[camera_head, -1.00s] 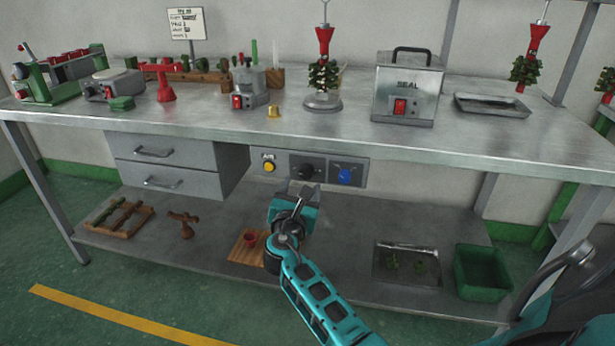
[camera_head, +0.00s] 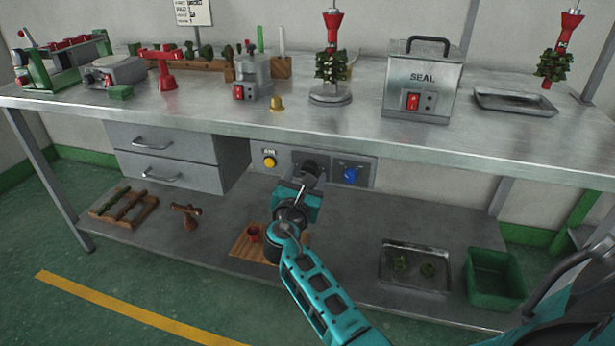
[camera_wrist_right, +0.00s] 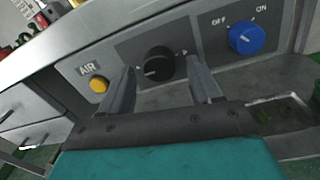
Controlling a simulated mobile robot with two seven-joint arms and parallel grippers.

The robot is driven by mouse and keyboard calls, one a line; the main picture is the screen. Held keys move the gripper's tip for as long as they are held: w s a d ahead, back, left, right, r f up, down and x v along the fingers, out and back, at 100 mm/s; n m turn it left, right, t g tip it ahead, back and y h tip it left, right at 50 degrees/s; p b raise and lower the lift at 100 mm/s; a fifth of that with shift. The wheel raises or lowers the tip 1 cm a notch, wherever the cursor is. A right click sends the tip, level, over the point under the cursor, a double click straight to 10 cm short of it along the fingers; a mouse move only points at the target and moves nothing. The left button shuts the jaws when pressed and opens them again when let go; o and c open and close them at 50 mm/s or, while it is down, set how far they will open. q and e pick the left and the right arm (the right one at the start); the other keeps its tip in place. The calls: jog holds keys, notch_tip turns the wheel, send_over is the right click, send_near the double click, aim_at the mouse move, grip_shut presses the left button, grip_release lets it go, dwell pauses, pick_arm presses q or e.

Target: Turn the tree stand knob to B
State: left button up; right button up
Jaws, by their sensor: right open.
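The black knob (camera_head: 309,165) is on the front panel under the bench top, between a yellow button and a blue knob. In the right wrist view the black knob (camera_wrist_right: 158,62) shows a pale pointer line toward its lower left and small marks on both sides. The letters there are too small to read. My right gripper (camera_head: 311,180) is in front of this knob, partly covering it. Its two fingers (camera_wrist_right: 163,82) are open and empty, one to each side below the knob in the wrist view. I cannot tell whether they touch it. My left gripper is not in view.
The yellow AIR button (camera_wrist_right: 98,84) is left of the black knob, and the blue OFF/ON knob (camera_wrist_right: 246,38) is right of it. The bench top (camera_head: 215,120) overhangs the panel. Drawers (camera_head: 165,158) stand left. A lower shelf (camera_head: 340,225) holds a wooden board and a tray.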

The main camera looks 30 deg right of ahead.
jog(key=c, duration=1)
jog(key=shift+c, duration=0.2)
